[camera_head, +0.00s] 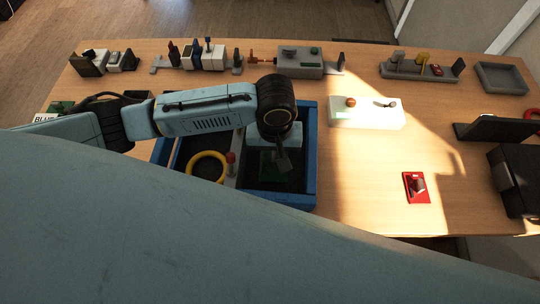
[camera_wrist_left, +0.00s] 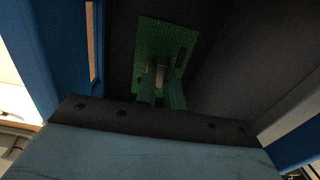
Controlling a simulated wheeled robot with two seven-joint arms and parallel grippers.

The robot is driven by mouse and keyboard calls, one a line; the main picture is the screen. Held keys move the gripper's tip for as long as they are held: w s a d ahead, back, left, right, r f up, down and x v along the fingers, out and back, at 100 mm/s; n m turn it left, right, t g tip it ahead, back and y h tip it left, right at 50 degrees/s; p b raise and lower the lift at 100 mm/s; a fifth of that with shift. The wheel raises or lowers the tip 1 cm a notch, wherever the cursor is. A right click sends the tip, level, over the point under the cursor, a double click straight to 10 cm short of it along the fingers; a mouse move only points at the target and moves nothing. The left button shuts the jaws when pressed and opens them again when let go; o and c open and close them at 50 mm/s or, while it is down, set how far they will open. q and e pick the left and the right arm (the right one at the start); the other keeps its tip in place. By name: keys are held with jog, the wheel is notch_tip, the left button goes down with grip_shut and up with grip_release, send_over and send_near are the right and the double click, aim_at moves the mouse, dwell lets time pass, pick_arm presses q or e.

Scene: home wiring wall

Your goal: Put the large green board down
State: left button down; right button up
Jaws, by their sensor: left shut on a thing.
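My left gripper (camera_head: 282,158) reaches down over the right compartment of a blue-rimmed box (camera_head: 312,155). It is shut on the large green board (camera_head: 268,168). In the left wrist view the green board (camera_wrist_left: 163,42) shows beyond the fingertips (camera_wrist_left: 160,76), with the dark compartment floor and walls around it. The box's blue wall (camera_wrist_left: 52,50) stands at the left there. The board appears to be low inside the compartment; whether it touches the floor I cannot tell. The gripper and wrist partly hide it in the head view. My right gripper is not in view.
A yellow ring (camera_head: 207,167) lies in the box's left compartment. A white block (camera_head: 366,112) with an orange knob stands right of the box, and a red plate (camera_head: 416,187) lies further right. Several devices line the table's back edge. Wood between box and red plate is clear.

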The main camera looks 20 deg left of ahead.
aim_at(274, 157)
pick_arm(q)
notch_tip(274, 157, down, 4)
jog(key=shift+r+b, duration=0.1)
jog(key=shift+b, duration=0.3)
jog(key=c, duration=1.5)
grip_release()
notch_tip(274, 157, up, 12)
jog(key=shift+p, duration=1.25)
